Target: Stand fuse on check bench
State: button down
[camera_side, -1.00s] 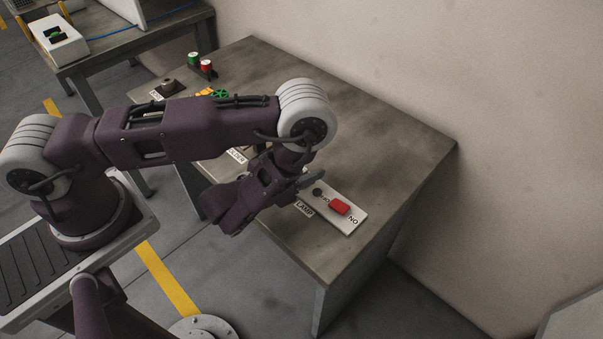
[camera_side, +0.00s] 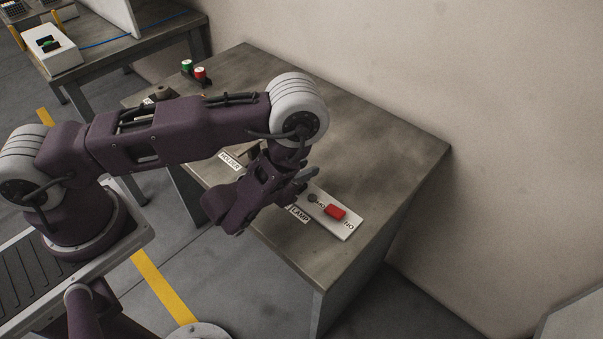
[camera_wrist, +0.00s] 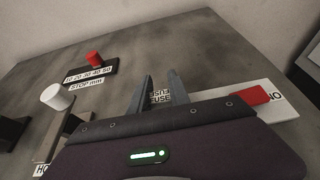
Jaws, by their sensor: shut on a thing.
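In the wrist view my gripper (camera_wrist: 162,88) has its two grey fingers a little apart, with a small piece between them bearing print that reads FUSE. I take this piece to be the fuse (camera_wrist: 160,98); most of it is hidden by the fingers and the gripper body. In the side view my gripper (camera_side: 301,178) is above the check bench (camera_side: 385,140), close to the left end of the white lamp panel (camera_side: 345,230). The fuse cannot be made out there. The panel carries a red block (camera_side: 336,212), a dark round part (camera_side: 312,198) and NO lettering.
A HOLDER label (camera_side: 229,160) lies left of my gripper. The wrist view shows a white cylinder (camera_wrist: 57,97) on a dark holder and a red knob (camera_wrist: 93,58) by a STOP mm scale. Green (camera_side: 187,66) and red (camera_side: 200,73) cylinders stand at the back left. The right bench top is clear.

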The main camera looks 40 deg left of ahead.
notch_tip(320, 180, up, 8)
send_over(340, 157)
notch_tip(340, 157, down, 10)
jog(key=shift+r, duration=0.2)
jog(key=shift+f, duration=0.1)
jog(key=shift+f, duration=0.1)
jog(key=c, duration=1.2)
grip_release()
jog(key=shift+c, duration=0.2)
